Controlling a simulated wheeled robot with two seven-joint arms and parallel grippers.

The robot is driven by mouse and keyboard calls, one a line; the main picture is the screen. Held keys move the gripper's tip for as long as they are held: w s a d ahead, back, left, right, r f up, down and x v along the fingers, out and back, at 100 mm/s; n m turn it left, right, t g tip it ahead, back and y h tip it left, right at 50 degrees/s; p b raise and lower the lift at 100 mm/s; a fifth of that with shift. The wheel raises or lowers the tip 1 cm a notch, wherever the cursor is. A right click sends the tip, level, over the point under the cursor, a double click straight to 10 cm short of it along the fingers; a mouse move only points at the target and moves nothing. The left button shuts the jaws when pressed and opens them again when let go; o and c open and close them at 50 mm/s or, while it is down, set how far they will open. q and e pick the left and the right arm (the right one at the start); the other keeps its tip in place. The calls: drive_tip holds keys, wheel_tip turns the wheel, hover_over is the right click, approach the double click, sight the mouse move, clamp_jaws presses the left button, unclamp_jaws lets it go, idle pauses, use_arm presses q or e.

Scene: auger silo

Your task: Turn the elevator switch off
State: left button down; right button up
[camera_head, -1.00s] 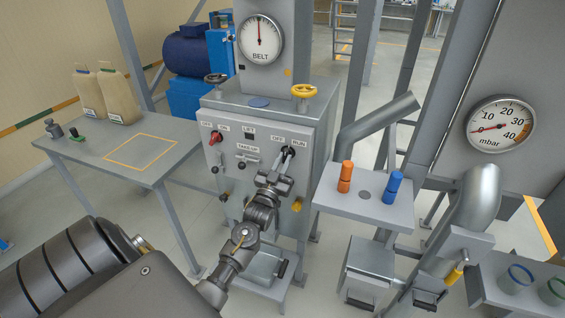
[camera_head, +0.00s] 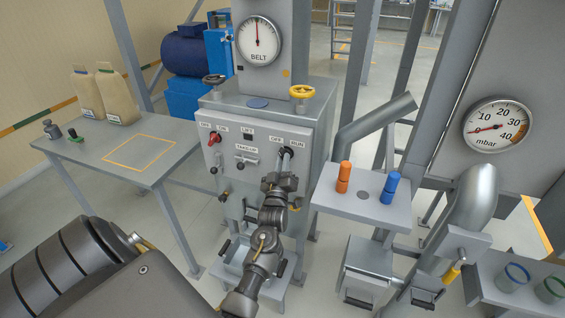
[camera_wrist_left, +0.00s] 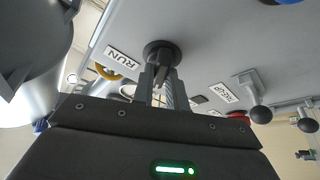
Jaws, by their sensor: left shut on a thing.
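The grey control panel (camera_head: 262,165) carries a black rotary switch (camera_head: 286,152) between OFF and RUN labels, on its right side. My left gripper (camera_head: 284,165) reaches up to it from below. In the left wrist view, the fingers of my left gripper (camera_wrist_left: 162,85) are shut on the black switch (camera_wrist_left: 162,53), with the RUN label (camera_wrist_left: 123,58) just left of it. The fingers hide part of the switch, so its exact setting is unclear. A red switch (camera_head: 213,139) with OFF and ON labels sits at the panel's left. My right gripper is not in view.
A yellow handwheel (camera_head: 301,92) stands on top. A shelf with an orange (camera_head: 343,177) and a blue cylinder (camera_head: 390,187) is to the right.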

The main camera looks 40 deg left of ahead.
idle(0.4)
use_arm(q)
drive_tip(key=c, duration=1.4)
unclamp_jaws()
drive_tip(key=b+v, duration=0.3)
drive_tip(key=v, duration=0.7)
drive_tip(key=shift+s+d+f, duration=0.15)
drive_tip(key=shift+s+d, duration=0.05)
drive_tip(key=shift+s, duration=0.1)
